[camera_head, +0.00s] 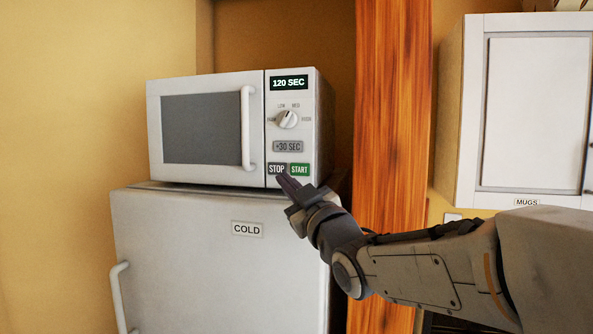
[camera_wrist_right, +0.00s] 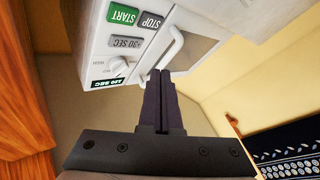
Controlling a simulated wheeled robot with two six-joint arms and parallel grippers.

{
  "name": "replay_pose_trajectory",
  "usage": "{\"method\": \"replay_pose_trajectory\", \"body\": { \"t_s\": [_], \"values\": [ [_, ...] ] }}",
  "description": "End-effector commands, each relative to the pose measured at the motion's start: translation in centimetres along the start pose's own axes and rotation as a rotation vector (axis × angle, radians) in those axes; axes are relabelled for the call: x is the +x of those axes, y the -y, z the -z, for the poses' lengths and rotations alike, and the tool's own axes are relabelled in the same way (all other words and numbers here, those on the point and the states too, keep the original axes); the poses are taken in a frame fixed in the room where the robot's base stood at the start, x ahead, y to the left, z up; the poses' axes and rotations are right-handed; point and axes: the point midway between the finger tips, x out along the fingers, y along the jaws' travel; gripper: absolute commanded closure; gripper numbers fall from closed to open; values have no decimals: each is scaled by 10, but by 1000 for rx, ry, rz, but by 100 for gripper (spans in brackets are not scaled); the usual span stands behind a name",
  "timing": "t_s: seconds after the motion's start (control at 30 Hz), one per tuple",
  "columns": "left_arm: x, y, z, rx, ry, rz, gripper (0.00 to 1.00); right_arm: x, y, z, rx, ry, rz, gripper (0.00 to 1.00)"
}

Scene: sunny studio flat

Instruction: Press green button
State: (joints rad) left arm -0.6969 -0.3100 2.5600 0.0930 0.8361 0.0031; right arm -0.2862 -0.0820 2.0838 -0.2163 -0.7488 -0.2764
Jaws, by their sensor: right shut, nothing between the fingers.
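A white microwave (camera_head: 205,125) stands on top of a white fridge (camera_head: 180,270) in the head view. Its green START button (camera_head: 299,169) is at the bottom right of the panel, beside the dark STOP button (camera_head: 277,169). The display reads 120 SEC. In the wrist view the START button (camera_wrist_right: 123,15) and STOP button (camera_wrist_right: 151,20) appear upside down. My right gripper (camera_head: 284,182) is shut and empty, its tips just below the two buttons in the picture. In the wrist view my right gripper (camera_wrist_right: 161,75) points toward the panel; I cannot tell whether it touches. My left gripper is not in view.
The +30 SEC button (camera_head: 288,146) and a dial (camera_head: 288,119) sit above START. The microwave handle (camera_head: 247,128) stands out left of the panel. A wooden post (camera_head: 390,110) is to the right, then a white cabinet (camera_head: 535,110) labelled MUGS.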

Motion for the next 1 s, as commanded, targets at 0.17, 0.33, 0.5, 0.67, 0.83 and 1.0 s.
{"method": "replay_pose_trajectory", "body": {
  "t_s": [0.17, 0.33, 0.5, 0.67, 0.83, 1.0],
  "values": [
    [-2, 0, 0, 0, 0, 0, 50, 2, -1, -1, 1, 2, 0, 100],
    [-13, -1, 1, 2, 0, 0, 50, 12, -9, -7, 0, 6, -1, 100],
    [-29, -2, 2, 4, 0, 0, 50, 29, -22, -18, 0, 7, 0, 100],
    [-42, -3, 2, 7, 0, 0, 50, 44, -33, -30, 0, 7, 0, 100],
    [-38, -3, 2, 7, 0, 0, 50, 55, -40, -41, 0, 3, 0, 100],
    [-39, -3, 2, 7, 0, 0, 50, 60, -44, -45, 2, 3, 0, 100]
  ]
}}
